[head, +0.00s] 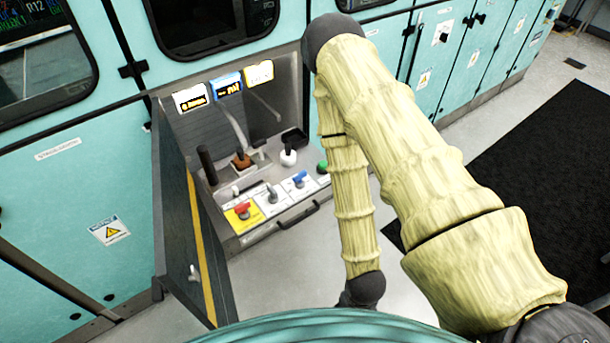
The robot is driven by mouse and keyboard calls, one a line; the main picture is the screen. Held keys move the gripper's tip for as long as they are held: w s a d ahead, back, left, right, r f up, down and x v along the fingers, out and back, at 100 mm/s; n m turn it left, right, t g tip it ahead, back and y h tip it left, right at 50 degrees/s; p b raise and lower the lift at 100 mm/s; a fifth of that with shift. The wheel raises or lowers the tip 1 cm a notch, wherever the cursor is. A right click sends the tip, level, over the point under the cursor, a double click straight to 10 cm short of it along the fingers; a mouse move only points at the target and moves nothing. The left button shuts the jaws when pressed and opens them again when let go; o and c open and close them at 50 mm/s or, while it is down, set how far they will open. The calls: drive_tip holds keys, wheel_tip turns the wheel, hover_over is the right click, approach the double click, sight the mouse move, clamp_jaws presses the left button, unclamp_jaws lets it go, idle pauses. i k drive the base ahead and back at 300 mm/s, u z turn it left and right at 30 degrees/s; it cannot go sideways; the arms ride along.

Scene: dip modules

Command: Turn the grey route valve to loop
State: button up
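A small grey valve handle (271,192), which looks like the route valve, stands on a white label plate in the recessed control panel. It sits between a red valve (242,209) on a yellow plate and a blue valve (299,180) on a white plate. The lettering on the plates is too small to read, so I cannot tell which setting it points to. My arm comes down to the right of the panel, and its wrist end is at the bottom of the head view. My gripper is hidden beyond the lower edge.
A dark open door (188,220) with a yellow stripe hangs left of the panel. A black knob lever (206,165), a brown lever (241,160), a white-topped knob (288,155) and a green knob (322,167) crowd the panel. A black drawer handle (298,215) sits in front. Floor is free below.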

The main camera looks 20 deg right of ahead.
sight(273, 193)
drive_tip(key=z, duration=0.55)
drive_tip(key=k, duration=0.65)
drive_tip(key=z, duration=0.6)
drive_tip(key=k, duration=0.5)
drive_tip(key=u, duration=1)
drive_tip(key=i, duration=1.3)
drive_tip(key=u, duration=0.05)
